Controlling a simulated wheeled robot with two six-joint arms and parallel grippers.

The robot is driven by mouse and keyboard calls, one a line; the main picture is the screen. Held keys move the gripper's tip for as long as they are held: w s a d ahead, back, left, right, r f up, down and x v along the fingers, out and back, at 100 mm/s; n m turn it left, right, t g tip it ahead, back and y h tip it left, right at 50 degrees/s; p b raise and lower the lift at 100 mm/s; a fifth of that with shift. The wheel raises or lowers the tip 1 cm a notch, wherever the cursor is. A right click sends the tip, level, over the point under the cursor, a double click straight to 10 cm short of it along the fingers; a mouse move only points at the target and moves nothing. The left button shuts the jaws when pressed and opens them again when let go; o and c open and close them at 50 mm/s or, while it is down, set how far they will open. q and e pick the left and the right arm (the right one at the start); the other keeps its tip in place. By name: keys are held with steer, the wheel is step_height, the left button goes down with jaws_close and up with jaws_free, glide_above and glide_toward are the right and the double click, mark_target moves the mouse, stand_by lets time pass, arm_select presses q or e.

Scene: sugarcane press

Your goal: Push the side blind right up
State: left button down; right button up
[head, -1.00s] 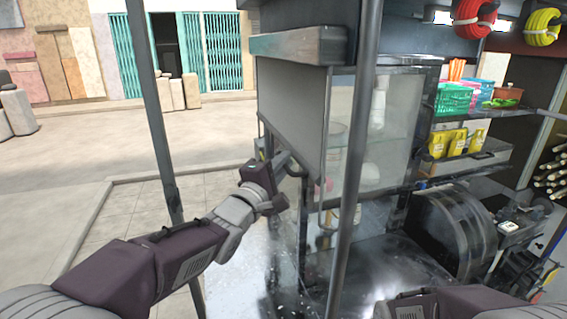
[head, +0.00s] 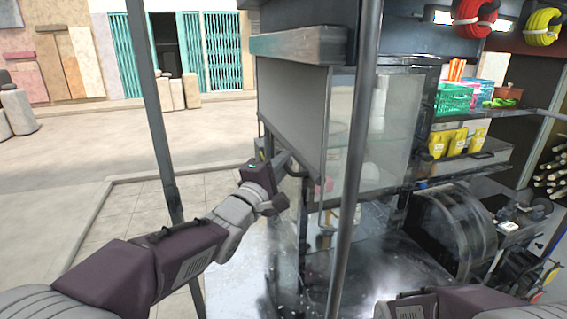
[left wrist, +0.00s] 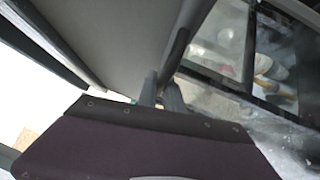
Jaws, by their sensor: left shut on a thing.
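The side blind (head: 292,108) is a flat grey panel that hangs below a weathered box beam (head: 298,46) on the left side of the stall. It slopes down, with a dark bar along its lower edge. My left gripper (head: 279,162) is at that lower edge and shut on the blind's bar. In the left wrist view the blind (left wrist: 115,35) fills the upper middle. The fingers of my left gripper (left wrist: 160,92) meet the dark bar there, partly hidden by the wrist housing. My right gripper is out of view; only part of my right arm shows at the bottom right.
Metal posts (head: 352,190) stand close by, one right of my left gripper and another post (head: 158,120) left of it. A glass case (head: 390,125) is behind the blind. The press (head: 455,235) and stocked shelves are right. Open pavement lies left.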

arm_select(q)
steer(key=shift+r, duration=0.15)
step_height(320, 180, up, 16)
steer(key=p, duration=1.4)
steer(key=shift+r, duration=0.15)
steer(key=c, duration=1.5)
jaws_free()
steer(key=shift+s+d, duration=0.1)
steer(key=shift+s, duration=0.1)
